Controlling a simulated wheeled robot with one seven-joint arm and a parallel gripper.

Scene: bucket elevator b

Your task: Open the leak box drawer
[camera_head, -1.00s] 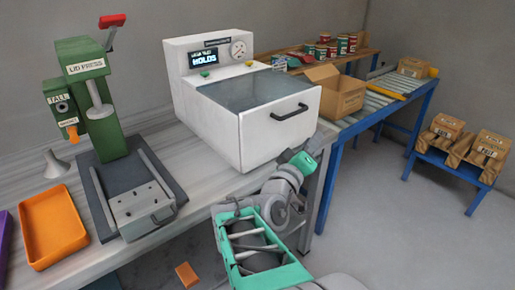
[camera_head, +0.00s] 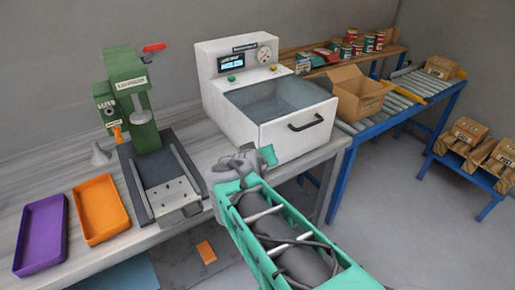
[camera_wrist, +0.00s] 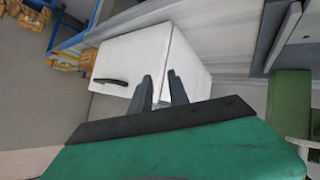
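The leak box (camera_head: 215,88) is a white machine with a small lit display, standing on the bench. Its front drawer (camera_head: 270,143) has a black bar handle (camera_head: 305,122); a grey basin shows behind the drawer front. How far the drawer is out, I cannot tell. In the wrist view the white box (camera_wrist: 140,60) lies beyond the fingers, with its black handle (camera_wrist: 110,82) to their left. My gripper (camera_wrist: 159,77) is open, with two dark fingers apart and nothing between them. In the head view my gripper (camera_head: 268,155) is below and left of the handle, its fingertips unclear.
A green lid press (camera_head: 130,95) with a red lever stands left of the box. Orange (camera_head: 101,230) and purple (camera_head: 40,258) trays lie at the bench's left. A cardboard box (camera_head: 362,103) and roller conveyor (camera_head: 410,90) are at right. Open floor (camera_head: 390,215) lies front right.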

